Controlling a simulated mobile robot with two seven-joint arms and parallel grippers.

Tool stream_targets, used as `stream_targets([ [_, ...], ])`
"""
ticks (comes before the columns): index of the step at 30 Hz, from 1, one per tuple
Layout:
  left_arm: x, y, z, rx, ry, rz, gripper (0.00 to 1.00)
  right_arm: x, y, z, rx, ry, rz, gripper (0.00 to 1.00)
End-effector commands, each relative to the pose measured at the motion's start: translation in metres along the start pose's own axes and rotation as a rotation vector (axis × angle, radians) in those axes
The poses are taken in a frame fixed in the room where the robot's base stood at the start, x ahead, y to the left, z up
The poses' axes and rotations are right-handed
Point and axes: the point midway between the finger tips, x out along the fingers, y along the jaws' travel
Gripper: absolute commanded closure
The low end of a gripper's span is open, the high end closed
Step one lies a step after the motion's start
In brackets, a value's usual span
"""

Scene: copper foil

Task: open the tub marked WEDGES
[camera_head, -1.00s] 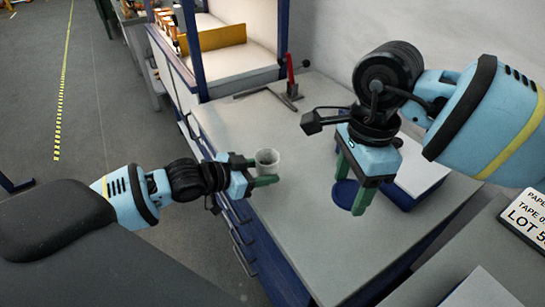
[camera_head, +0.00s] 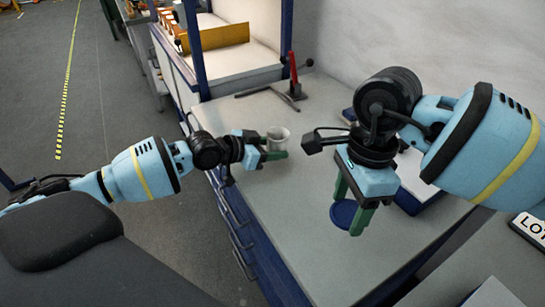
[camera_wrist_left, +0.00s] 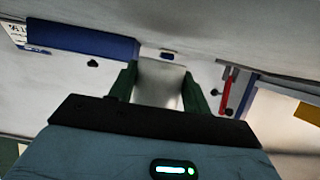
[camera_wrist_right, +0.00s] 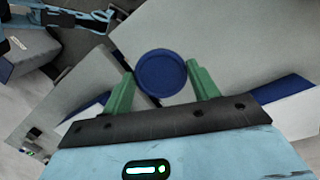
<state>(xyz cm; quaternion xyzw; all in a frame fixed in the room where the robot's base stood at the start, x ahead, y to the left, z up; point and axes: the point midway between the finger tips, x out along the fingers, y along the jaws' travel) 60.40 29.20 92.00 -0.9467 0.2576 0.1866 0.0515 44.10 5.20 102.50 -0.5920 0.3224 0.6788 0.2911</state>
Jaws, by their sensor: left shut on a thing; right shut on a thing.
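A small pale tub (camera_head: 278,138) is held between the green fingers of my left gripper (camera_head: 266,146), over the far left part of the bench. It also shows between the fingers in the left wrist view (camera_wrist_left: 158,85). No marking on it can be read. My right gripper (camera_head: 352,210) points down, shut on a round dark-blue lid (camera_head: 343,214), nearer the front of the bench. The lid shows as a full disc between the fingertips in the right wrist view (camera_wrist_right: 160,73). The tub and the lid are well apart.
A red-handled tool (camera_head: 293,75) stands at the back of the grey bench (camera_head: 290,215). A blue-sided box with a pale top (camera_head: 418,185) lies behind my right gripper, near the wall. A shelf unit (camera_head: 235,60) stands at the back left. The bench's front middle is clear.

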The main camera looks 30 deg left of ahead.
Motion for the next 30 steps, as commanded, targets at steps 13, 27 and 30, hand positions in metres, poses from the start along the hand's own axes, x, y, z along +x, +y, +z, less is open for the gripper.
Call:
stream_targets([
  [13, 0.012, 0.0, 0.03, -0.001, 0.0, 0.0, 0.93, 0.003, 0.0, 0.0, 0.0, -0.002, 0.002, 0.68],
  [27, 0.013, 0.0, 0.033, -0.001, -0.002, 0.0, 0.3, 0.007, -0.001, -0.001, 0.0, -0.005, 0.006, 0.68],
  [30, 0.013, 0.0, 0.033, -0.001, -0.002, 0.0, 0.3, 0.007, -0.001, -0.001, 0.0, -0.005, 0.006, 0.68],
])
